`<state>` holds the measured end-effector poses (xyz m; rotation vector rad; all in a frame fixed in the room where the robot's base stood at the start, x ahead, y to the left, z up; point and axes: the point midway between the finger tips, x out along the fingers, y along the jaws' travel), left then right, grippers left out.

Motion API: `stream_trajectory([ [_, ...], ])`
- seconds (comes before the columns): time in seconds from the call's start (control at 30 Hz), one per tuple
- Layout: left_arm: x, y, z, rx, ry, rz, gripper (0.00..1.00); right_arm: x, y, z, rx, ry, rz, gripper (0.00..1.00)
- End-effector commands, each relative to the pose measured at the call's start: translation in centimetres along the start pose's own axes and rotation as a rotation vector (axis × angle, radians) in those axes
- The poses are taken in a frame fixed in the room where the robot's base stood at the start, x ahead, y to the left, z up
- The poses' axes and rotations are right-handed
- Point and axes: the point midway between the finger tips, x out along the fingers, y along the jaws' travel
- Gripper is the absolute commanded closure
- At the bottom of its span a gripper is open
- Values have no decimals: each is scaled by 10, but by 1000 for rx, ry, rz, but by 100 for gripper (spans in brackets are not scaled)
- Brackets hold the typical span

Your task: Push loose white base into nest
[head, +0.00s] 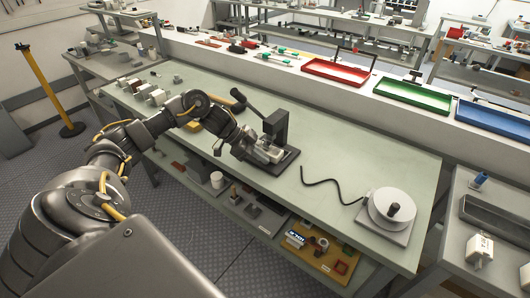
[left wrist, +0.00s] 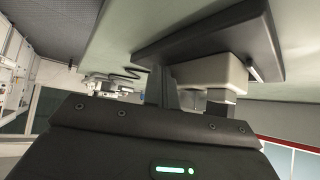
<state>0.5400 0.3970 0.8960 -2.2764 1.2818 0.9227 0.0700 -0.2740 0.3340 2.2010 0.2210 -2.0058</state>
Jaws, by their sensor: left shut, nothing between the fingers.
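A black fixture (head: 276,126) with an upright post and a dark base plate stands on the green-grey workbench. The plate also shows in the left wrist view (left wrist: 190,32). A white base (left wrist: 212,70) sits against this plate in that view. In the head view a pale part, probably the same base, lies beside the post, partly hidden by my gripper. My left gripper (head: 264,153) is low over the plate, shut and empty, right beside the white base. I cannot tell whether it touches the base or how fully the base sits in its nest. My right gripper is out of view.
A black cable (head: 322,181) and a white round device (head: 392,208) lie to the right. Red (head: 335,72), green (head: 413,94) and blue (head: 494,118) trays line the back ledge. Bench between fixture and device is mostly clear.

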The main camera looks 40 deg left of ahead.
Motion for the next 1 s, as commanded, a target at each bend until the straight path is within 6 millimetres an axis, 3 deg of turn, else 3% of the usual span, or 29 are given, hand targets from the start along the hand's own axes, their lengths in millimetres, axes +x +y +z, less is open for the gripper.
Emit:
stream_trajectory([
  [1.0, 5, -11, -4, -1, 0, -1, 100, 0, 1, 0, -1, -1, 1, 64],
])
